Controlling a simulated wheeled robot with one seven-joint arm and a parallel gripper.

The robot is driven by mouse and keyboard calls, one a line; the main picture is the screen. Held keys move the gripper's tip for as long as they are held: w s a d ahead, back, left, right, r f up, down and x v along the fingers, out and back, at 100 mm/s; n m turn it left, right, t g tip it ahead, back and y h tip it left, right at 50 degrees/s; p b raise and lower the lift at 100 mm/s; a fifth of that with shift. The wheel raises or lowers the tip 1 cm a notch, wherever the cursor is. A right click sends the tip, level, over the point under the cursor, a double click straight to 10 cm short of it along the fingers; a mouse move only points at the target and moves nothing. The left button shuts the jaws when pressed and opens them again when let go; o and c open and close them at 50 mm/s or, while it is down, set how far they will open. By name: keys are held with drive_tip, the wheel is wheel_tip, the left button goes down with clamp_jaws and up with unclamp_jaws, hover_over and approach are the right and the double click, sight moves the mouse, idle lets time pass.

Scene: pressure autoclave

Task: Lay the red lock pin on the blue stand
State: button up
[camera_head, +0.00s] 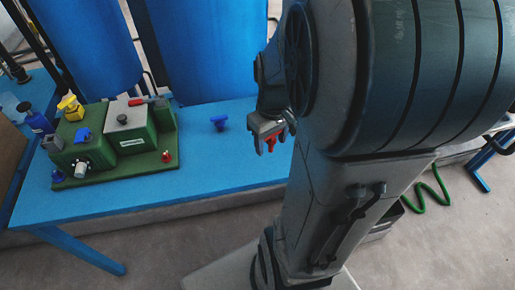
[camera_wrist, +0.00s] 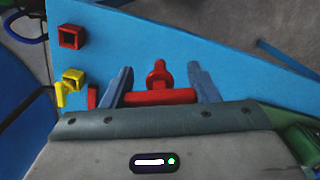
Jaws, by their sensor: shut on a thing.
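The red lock pin (camera_wrist: 160,97) is between the two fingers of my gripper (camera_wrist: 162,82) in the wrist view, its wide bar across the fingers and its knob pointing away. In the head view my gripper (camera_head: 269,138) holds the pin (camera_head: 271,144), mostly hidden by the fingers. The blue stand (camera_head: 205,165) is a flat-topped blue table in the head view. It also fills much of the wrist view behind the pin (camera_wrist: 190,50). The gripper appears over its right part; I cannot tell whether the pin touches the top.
A green machine (camera_head: 155,165) with yellow, blue and red fittings stands on the left of the stand. A small blue T-shaped piece (camera_head: 219,122) is near the middle. Blue tanks (camera_head: 205,45) rise behind.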

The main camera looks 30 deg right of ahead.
drive_tip(key=s+f, duration=0.1)
drive_tip(key=s, duration=0.1)
drive_tip(key=b, duration=0.2)
hover_over(255, 153)
wheel_tip(255, 153, down, 7)
drive_tip(key=shift+r, duration=0.1)
drive_tip(key=shift+f+b, duration=0.35)
drive_tip(key=shift+f, duration=1.65)
drive_tip(key=shift+f, duration=0.15)
drive_tip(key=o, duration=1)
